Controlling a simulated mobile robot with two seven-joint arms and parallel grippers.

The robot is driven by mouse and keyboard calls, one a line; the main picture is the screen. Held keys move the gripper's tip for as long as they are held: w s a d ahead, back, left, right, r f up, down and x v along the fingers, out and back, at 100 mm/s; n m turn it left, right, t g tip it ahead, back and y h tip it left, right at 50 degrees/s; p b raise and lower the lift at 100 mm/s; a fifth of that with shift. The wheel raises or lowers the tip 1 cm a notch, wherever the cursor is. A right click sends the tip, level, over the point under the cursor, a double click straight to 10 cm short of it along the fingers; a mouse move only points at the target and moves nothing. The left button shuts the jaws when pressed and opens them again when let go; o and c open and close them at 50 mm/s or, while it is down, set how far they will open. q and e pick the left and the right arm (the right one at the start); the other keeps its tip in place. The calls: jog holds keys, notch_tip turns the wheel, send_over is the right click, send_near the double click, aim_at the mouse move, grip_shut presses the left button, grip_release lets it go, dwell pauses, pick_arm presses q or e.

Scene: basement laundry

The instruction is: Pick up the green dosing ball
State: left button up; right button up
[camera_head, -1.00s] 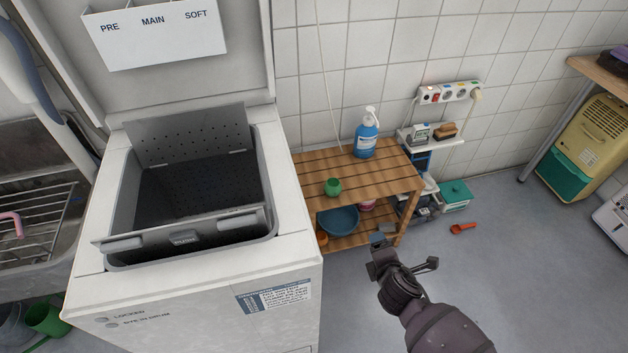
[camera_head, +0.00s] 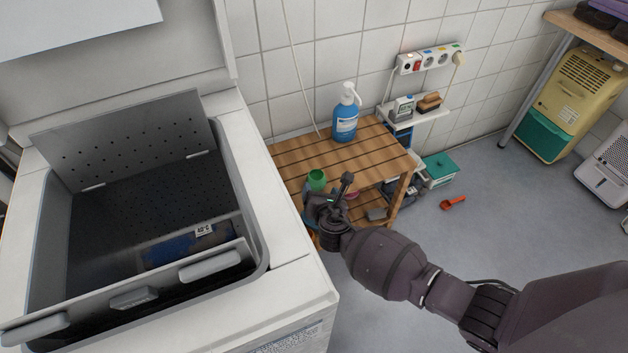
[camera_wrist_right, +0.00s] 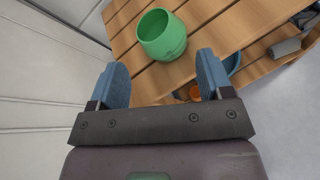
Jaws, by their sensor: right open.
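The green dosing ball (camera_head: 317,180) is an open-topped cup shape on the slatted wooden shelf (camera_head: 345,152), near its left front edge. It also shows in the right wrist view (camera_wrist_right: 162,35), upright, beyond and between my fingertips. My right gripper (camera_wrist_right: 163,76) is open and empty, its two blue fingers apart and short of the ball. In the head view the right gripper (camera_head: 328,200) is just in front of the ball and the shelf's front edge. My left gripper is not in view.
A top-loading washer (camera_head: 290,275) with its lid open stands close on the left of the shelf. A blue pump bottle (camera_head: 345,115) stands at the shelf's back.

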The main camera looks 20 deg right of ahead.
aim_at(319, 187)
jog(key=shift+w+d+f, duration=0.1)
jog(key=shift+w+f, duration=0.1)
jog(key=shift+w, duration=0.2)
jog(key=b+x, duration=0.1)
jog(key=x, duration=0.1)
jog(key=b+x, duration=0.1)
jog(key=x, duration=0.1)
jog(key=shift+s+d+f, duration=0.15)
jog(key=shift+s+f, duration=0.05)
jog(key=shift+f, duration=0.15)
jog(key=shift+w+d+r+b, duration=0.15)
jog(key=shift+w+b, duration=0.15)
jog(key=shift+w, duration=0.35)
jog(key=shift+r, duration=0.1)
jog(key=c, duration=0.7)
